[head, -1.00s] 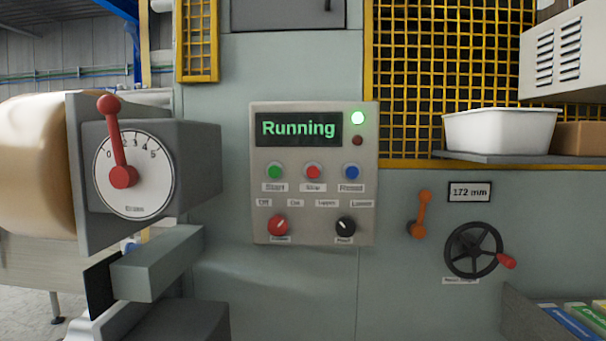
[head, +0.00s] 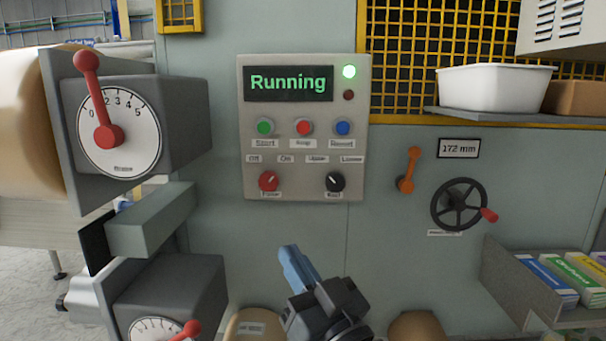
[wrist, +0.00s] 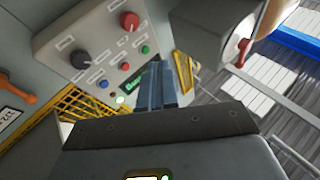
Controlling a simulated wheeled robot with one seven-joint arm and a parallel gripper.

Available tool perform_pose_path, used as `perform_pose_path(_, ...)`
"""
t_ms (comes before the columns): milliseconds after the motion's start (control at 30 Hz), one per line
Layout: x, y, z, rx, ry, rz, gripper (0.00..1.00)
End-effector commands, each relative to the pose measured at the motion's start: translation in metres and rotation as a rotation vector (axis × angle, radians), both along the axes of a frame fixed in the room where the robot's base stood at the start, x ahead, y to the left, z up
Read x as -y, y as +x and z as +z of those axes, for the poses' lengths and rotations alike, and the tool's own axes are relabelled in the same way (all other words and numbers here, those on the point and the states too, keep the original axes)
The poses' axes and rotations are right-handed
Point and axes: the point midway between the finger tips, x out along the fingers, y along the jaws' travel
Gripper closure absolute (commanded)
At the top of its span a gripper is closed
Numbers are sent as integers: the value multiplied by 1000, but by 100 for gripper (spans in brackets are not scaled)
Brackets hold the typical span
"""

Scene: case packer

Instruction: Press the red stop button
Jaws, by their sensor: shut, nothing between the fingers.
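The red stop button (head: 304,128) sits in the middle of the button row on the grey control panel (head: 252,180), between the green start button (head: 265,127) and the blue reset button (head: 343,129). The panel display (head: 289,83) reads "Running" and a green lamp (head: 349,71) is lit. My gripper (head: 290,252) is below the panel in the head view, apart from it, with its fingers together and empty. In the wrist view the fingers (wrist: 157,84) point toward the panel, and the red stop button (wrist: 125,66) shows to their left.
A dial with a red lever (head: 119,130) stands left of the panel, with a second dial (head: 155,328) below it. An orange handle (head: 408,170) and a black handwheel (head: 459,205) are to the right. The wall between panel and gripper is clear.

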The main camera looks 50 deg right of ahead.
Motion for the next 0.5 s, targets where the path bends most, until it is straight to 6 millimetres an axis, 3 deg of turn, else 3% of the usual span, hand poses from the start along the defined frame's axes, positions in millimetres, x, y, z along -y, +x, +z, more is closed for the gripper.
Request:
perform_pose_path(33,15,12,26,43,-25,-19,100)
perform_pose_path(200,51,36,91,137,-100,-62,100)
perform_pose_path(333,69,45,126,179,-147,-83,100)
perform_pose_path(500,81,49,150,203,-180,-98,100)
